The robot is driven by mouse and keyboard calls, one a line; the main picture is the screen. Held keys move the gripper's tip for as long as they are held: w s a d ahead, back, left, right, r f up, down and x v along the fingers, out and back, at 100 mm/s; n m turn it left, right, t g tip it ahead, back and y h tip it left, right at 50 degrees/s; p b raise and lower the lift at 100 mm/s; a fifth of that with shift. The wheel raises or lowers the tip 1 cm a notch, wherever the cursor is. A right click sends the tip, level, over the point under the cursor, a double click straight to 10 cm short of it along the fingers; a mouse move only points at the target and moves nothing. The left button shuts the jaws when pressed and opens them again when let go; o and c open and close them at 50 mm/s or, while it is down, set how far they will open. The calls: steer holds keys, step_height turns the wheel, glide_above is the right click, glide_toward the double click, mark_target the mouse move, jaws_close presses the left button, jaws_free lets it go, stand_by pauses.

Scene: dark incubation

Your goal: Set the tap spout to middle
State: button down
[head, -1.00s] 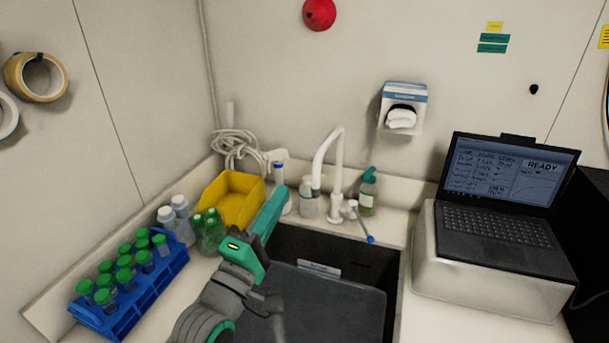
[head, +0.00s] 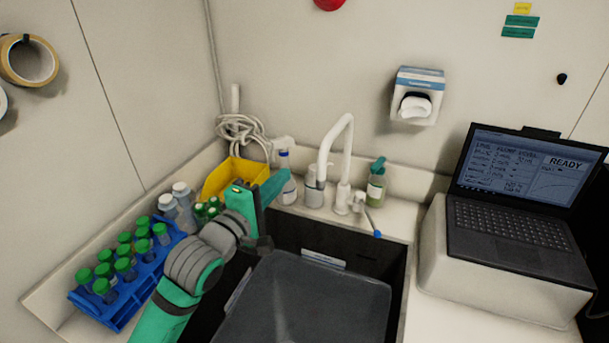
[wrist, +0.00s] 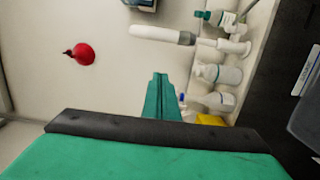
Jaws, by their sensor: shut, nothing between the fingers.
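The white gooseneck tap (head: 348,150) stands behind the sink. Its spout arches over to the left in the head view, and its grey-ended tip hangs in front of a bottle. A small lever with a blue end (head: 377,234) sticks out at the base. In the wrist view the spout (wrist: 152,33) lies sideways near the top, beyond my fingertips. My gripper (head: 284,178) is shut and empty, left of the spout tip and apart from it. Its teal fingers (wrist: 159,82) are together in the wrist view.
Bottles (head: 287,188) stand left of the tap, and a green-capped bottle (head: 376,186) stands right. The yellow bin (head: 215,182) and blue tube rack (head: 125,310) are at left. The laptop (head: 510,200) is at right. A dark grey lid-like panel (head: 310,300) covers part of the sink.

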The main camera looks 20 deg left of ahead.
steer(key=shift+w+d, duration=0.85)
steer(key=shift+d, duration=0.35)
steer(key=shift+w+d, duration=0.85)
steer(key=shift+d, duration=0.3)
steer(key=shift+s+a, duration=0.15)
